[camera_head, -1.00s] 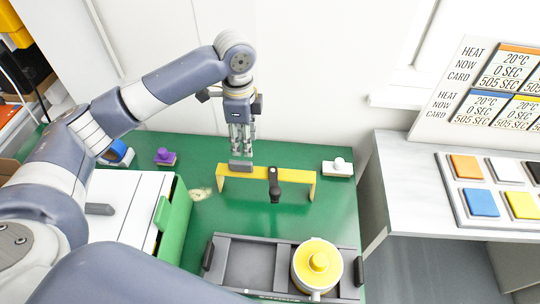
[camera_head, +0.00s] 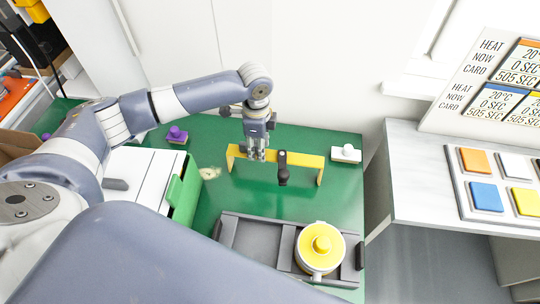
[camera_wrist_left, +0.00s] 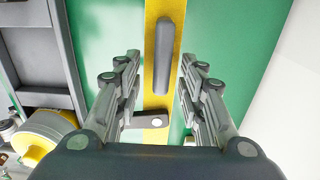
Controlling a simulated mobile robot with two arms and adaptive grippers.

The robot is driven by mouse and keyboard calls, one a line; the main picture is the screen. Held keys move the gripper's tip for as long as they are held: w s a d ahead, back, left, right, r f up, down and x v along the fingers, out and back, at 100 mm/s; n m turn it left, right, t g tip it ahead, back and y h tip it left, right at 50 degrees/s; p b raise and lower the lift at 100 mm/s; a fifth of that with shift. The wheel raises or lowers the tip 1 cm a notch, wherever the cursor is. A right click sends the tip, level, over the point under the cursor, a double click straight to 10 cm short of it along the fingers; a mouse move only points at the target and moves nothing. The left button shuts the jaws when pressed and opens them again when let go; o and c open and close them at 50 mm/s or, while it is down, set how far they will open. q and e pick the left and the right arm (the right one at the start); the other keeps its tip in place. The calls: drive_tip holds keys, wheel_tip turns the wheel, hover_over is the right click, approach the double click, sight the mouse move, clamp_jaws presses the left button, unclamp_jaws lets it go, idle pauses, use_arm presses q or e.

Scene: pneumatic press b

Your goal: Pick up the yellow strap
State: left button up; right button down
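The yellow strap (camera_head: 305,160) is a flat bar with a bent-down leg at each end, standing on the green worktop. In the left wrist view the strap (camera_wrist_left: 163,105) runs up the picture, with a dark grey grip bar (camera_wrist_left: 165,55) on it. My left gripper (camera_head: 257,156) points down over the strap's left part and hides some of it. In the left wrist view my left gripper (camera_wrist_left: 160,60) is open, with its fingers on either side of the grip bar. I see a gap on both sides. My right gripper is not in view.
A black knobbed lever (camera_head: 283,170) stands by the strap's middle. A dark tray (camera_head: 258,238) with a yellow-lidded pot (camera_head: 321,245) is in front. A green-fronted drawer unit (camera_head: 183,190) is left. A white-knobbed block (camera_head: 346,153) and purple knob (camera_head: 177,134) sit behind.

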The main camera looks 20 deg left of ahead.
use_arm(q)
clamp_jaws()
idle(0.3)
